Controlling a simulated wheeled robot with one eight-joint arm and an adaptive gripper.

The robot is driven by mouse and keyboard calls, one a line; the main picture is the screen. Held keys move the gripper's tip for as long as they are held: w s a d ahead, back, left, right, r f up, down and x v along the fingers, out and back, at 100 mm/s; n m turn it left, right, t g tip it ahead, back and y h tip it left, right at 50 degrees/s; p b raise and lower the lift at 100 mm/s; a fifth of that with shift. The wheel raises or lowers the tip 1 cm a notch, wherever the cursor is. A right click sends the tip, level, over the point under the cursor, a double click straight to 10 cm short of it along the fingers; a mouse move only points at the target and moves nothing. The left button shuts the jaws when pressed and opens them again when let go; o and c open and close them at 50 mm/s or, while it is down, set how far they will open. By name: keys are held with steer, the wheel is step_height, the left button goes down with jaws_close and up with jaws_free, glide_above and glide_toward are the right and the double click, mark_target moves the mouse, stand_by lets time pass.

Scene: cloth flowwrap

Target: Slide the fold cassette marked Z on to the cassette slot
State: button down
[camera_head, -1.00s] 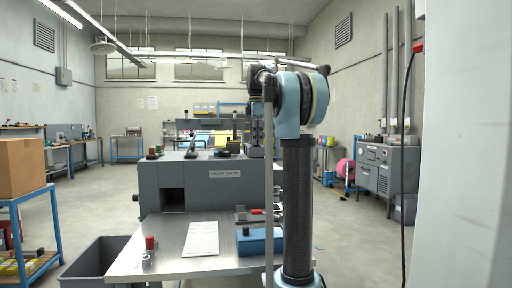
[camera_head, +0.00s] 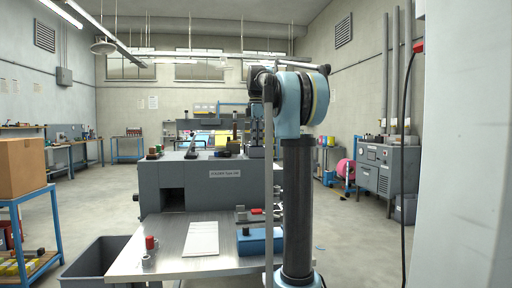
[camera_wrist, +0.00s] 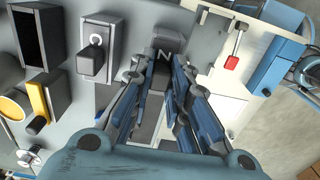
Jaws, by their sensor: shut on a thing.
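In the wrist view my gripper (camera_wrist: 160,70) is shut on a dark grey cassette (camera_wrist: 168,44) at the top middle. Its light letter reads like a Z turned on its side. The blue-grey fingers converge on it and cover its lower part. A second grey block with a light letter and a dark knob (camera_wrist: 97,62) stands apart to the left. In the head view the grey machine (camera_head: 222,184) stands behind the steel table, with small dark parts on top. My arm hides the gripper and the held cassette there. I cannot tell which recess is the cassette slot.
A white sheet-like plate (camera_head: 203,239) and a blue box (camera_head: 259,242) lie on the steel table (camera_head: 170,262). A red knob (camera_head: 150,242) stands at the table's left. A dark bin (camera_head: 96,263) and a cardboard box (camera_head: 22,166) are further left. The floor behind is open.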

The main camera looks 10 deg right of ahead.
steer(key=shift+r, duration=2.85)
steer(key=c, duration=2.2)
jaws_free()
steer(key=shift+c, duration=0.2)
jaws_close()
steer(key=shift+s, duration=0.1)
